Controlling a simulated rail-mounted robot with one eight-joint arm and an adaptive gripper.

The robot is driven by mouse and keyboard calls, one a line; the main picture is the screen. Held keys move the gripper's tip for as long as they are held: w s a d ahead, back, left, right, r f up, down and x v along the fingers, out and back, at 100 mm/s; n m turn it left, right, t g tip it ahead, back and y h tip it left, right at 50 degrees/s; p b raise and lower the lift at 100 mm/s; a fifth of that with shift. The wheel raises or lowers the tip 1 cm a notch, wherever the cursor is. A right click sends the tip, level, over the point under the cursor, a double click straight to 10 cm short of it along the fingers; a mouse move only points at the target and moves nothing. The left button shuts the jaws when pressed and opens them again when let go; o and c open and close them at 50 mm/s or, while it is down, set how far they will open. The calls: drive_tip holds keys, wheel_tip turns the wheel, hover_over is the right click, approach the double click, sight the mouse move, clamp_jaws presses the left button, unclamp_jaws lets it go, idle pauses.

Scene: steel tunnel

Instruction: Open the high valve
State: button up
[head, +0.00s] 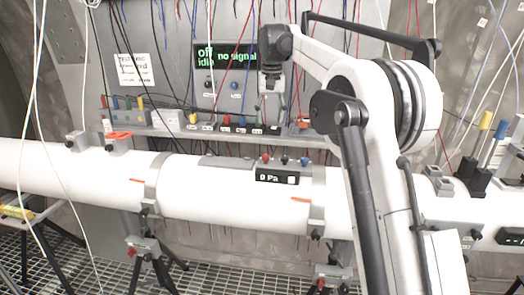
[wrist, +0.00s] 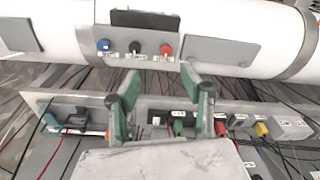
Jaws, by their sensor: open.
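My gripper (head: 271,112) hangs down in front of the back panel in the head view, above the long white pipe (head: 235,191). In the wrist view its two green-and-grey fingers (wrist: 159,78) are spread apart with nothing between them. One orange handle (head: 118,134) sits on top of the pipe at left in the head view. Another orange part (head: 303,122) is at the right end of the shelf strip, right of my gripper, and shows at left in the wrist view (wrist: 94,132). No readable label tells which part is the high valve.
A pipe box with a "0 Pa" display (head: 276,178) carries red, black and blue knobs, seen beyond my fingertips in the wrist view (wrist: 135,48). A shelf strip (head: 160,127) bears several coloured plugs. Thin cables hang across the panel. A screen (head: 224,54) reads "no signal".

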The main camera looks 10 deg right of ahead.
sight(265, 155)
drive_tip(key=shift+g, duration=0.4)
drive_tip(key=w+f+p, duration=0.1)
drive_tip(key=f, duration=0.4)
drive_tip(key=w+f+p, duration=0.1)
drive_tip(key=f, duration=0.4)
drive_tip(key=w+f, duration=0.1)
drive_tip(key=f, duration=0.5)
drive_tip(key=shift+w+a+p, duration=0.35)
drive_tip(key=shift+w+p, duration=0.05)
drive_tip(key=shift+c, duration=0.5)
clamp_jaws()
